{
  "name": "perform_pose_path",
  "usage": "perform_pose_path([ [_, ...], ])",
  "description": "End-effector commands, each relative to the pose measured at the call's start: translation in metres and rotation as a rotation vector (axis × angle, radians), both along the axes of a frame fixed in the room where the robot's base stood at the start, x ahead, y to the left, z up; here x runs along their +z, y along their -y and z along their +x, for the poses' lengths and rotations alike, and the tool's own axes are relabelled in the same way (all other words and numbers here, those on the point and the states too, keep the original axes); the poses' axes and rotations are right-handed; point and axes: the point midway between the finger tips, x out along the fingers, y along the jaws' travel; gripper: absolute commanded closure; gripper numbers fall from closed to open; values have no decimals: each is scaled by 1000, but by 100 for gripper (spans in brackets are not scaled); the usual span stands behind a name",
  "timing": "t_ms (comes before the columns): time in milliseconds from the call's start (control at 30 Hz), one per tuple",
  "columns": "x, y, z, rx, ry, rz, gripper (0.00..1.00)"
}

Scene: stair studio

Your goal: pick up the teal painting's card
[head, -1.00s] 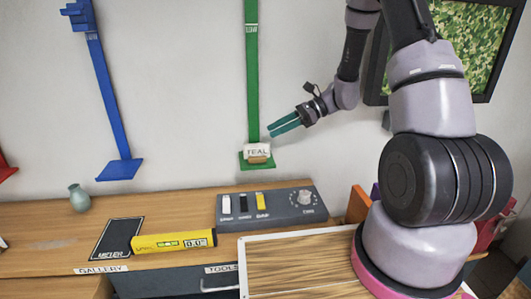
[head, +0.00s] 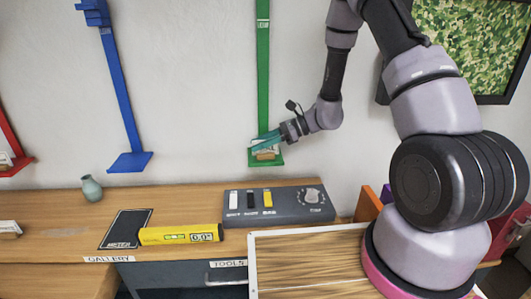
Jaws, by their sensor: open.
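The white card (head: 260,146) stands in a small wooden holder (head: 267,155) on the foot ledge of the green wall strip (head: 263,70). Its lettering is now mostly covered by my gripper. My gripper (head: 262,142), with teal fingers, reaches in from the right. Its fingertips overlap the card in the head view. The jaws are open. I cannot tell whether the fingers are around the card or in front of it.
Below are a grey switch box (head: 280,206), a yellow level (head: 180,234), a dark mat (head: 126,229) and a small vase (head: 91,188) on the wooden bench (head: 60,212). A blue strip (head: 121,100) hangs left. A framed green picture (head: 465,45) hangs right.

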Motion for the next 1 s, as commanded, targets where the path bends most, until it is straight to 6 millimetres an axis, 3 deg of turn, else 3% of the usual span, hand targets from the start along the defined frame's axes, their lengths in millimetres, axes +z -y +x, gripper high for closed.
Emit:
perform_pose_path([
  [333, -4, -10, 0, -1, 1, -1, 57],
  [467, -4, -10, 0, -1, 1, -1, 100],
  [833, -3, -10, 0, -1, 1, 0, 100],
  [1000, 9, -10, 1, 1, 4, 0, 100],
])
